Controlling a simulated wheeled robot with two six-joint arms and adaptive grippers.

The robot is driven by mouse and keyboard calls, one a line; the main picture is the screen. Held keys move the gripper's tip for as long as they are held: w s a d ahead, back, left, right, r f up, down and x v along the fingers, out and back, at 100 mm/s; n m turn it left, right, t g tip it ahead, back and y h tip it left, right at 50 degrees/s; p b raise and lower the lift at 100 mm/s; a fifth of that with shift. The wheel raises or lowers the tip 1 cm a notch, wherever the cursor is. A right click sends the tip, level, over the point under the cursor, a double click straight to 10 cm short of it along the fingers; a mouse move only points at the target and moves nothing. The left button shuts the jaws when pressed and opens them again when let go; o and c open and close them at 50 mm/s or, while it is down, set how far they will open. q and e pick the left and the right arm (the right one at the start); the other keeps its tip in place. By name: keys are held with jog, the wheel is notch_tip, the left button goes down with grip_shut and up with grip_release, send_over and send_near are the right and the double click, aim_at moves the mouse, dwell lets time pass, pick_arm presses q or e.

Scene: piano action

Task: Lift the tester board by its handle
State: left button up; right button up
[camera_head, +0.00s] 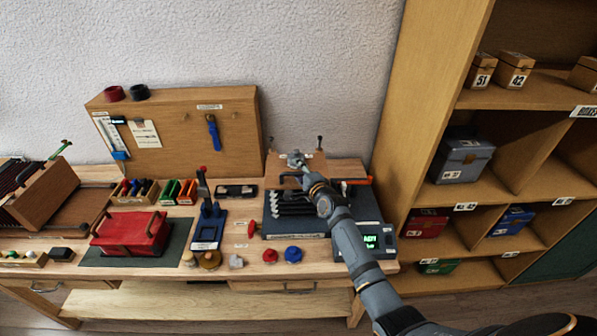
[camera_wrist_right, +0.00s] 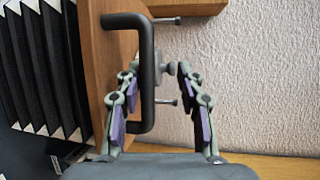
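The tester board, a brown wooden board (camera_head: 345,169), lies across the back right of the bench. It also shows at upper left in the right wrist view (camera_wrist_right: 113,70). Its black C-shaped handle (camera_wrist_right: 147,60) stands out from the board there. My right gripper (camera_head: 297,160) is over the board's left part and hides some of it. In the wrist view my right gripper (camera_wrist_right: 160,72) is open, with one purple-padded finger on each side. The handle's long bar lies between the fingers, closer to the left one; I cannot tell whether they touch. My left gripper is out of view.
Below the board is a dark unit with a row of keys (camera_head: 290,204) and a lit display (camera_head: 370,241). Two thin metal pins (camera_wrist_right: 166,102) show near the handle. A red case (camera_head: 130,232) and small tools stand to the left; a shelf (camera_head: 415,130) is close on the right.

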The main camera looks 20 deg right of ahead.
jog(key=shift+s, duration=0.35)
jog(key=s+d+r, duration=0.1)
jog(key=s+r, duration=0.1)
jog(key=s, duration=0.9)
jog(key=shift+d, duration=0.15)
dwell(0.4)
